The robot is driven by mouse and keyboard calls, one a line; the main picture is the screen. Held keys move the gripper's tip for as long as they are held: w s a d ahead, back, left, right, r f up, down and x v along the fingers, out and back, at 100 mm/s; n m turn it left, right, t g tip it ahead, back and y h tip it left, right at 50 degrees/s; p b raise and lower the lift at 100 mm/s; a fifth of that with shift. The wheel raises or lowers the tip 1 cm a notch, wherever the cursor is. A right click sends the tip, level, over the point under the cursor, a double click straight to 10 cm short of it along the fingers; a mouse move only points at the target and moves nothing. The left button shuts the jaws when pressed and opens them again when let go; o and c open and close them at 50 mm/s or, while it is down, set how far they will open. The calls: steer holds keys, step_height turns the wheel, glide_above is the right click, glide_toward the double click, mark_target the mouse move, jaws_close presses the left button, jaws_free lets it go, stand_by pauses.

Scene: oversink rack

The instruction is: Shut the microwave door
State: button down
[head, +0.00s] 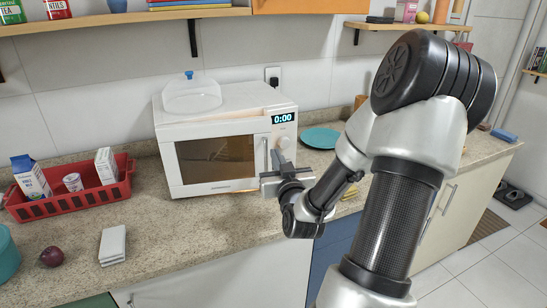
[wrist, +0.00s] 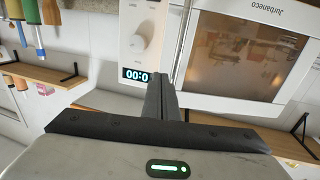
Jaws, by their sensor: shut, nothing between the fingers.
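The white microwave (head: 225,118) stands on the counter against the wall. Its door (head: 222,185), with a dark brownish window, looks flush or nearly flush with the front; I cannot tell whether a thin gap is left. In the wrist view, which is upside down, the door (wrist: 225,85) is on the right and the control panel (wrist: 143,15) with its dial and clock is on the left. My gripper (head: 278,158) is shut and empty, in front of the right part of the microwave. Its fingertips (wrist: 162,82) overlap the seam between door and panel; contact is unclear.
A clear domed cover (head: 192,97) sits on the microwave. A teal plate (head: 320,138) lies to its right. A red crate (head: 90,203) with cartons, a white folded cloth (head: 113,244) and a dark round fruit (head: 52,256) are on the left. Counter space in front is clear.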

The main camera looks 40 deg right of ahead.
mark_target(271, 144)
steer(key=shift+x, duration=1.95)
steer(key=b+x, duration=0.1)
steer(key=x, duration=0.2)
steer(key=shift+w+d, duration=0.25)
steer(key=shift+w, duration=0.05)
steer(key=shift+b, duration=0.3)
